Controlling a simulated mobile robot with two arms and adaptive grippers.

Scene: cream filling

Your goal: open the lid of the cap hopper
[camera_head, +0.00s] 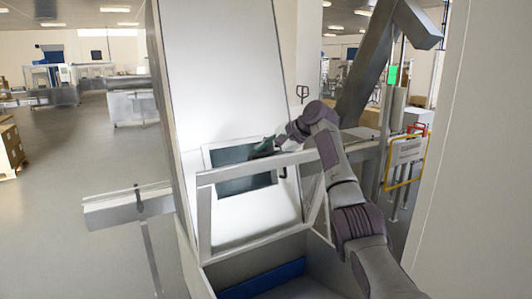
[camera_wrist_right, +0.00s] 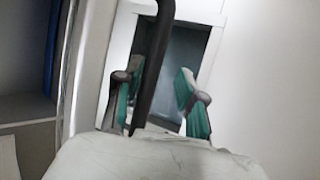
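The cap hopper (camera_head: 235,80) looks like the tall pale machine in the middle of the head view. I cannot tell for sure which panel is its lid. A dark window (camera_head: 238,186) sits in its front behind a light metal bar (camera_head: 250,163). My right gripper (camera_head: 266,148) reaches in from the right near the window's upper right corner. In the right wrist view, a black handle (camera_wrist_right: 155,60) passes between the green fingers of my right gripper (camera_wrist_right: 155,95). The fingers are spread, with the handle closer to the left one and a clear gap to the right one. My left gripper is out of view.
An open bin with a blue panel (camera_head: 265,280) lies below the window. A metal rail (camera_head: 128,205) juts out at left. A slanted metal chute (camera_head: 365,75) and a yellow-framed sign (camera_head: 408,152) stand at right. A pale wall (camera_head: 480,180) closes the right side; floor at left is open.

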